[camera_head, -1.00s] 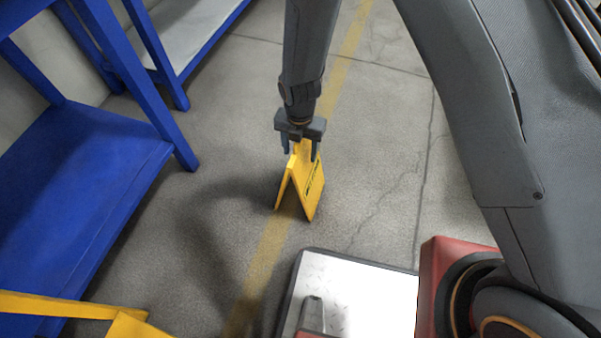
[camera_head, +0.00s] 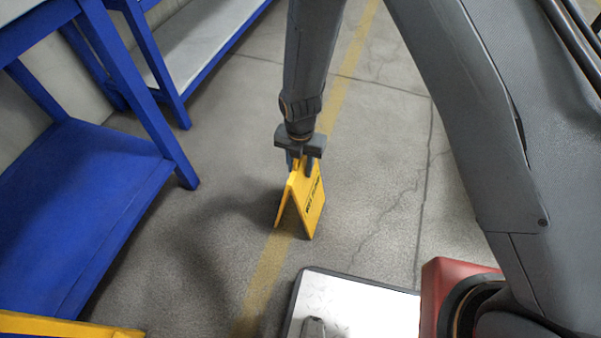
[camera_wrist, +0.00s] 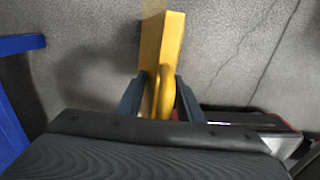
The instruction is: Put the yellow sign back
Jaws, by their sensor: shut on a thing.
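The yellow sign (camera_head: 307,203) is a folded A-frame board with dark lettering on its right face. In the head view it is upright at the middle, over the yellow floor line; I cannot tell whether its feet touch the floor. My gripper (camera_head: 301,166) points down from above and is shut on the sign's top edge. In the wrist view the sign (camera_wrist: 160,50) runs up between the two fingers (camera_wrist: 160,98), which press on it from both sides. The sign's lower part is partly hidden there.
A blue shelf rack (camera_head: 85,175) stands at the left, with another blue-framed shelf (camera_head: 205,45) behind it. A yellow bar (camera_head: 60,325) lies at the bottom left. A faded yellow line (camera_head: 262,285) crosses the cracked grey floor. The floor right of the sign is clear.

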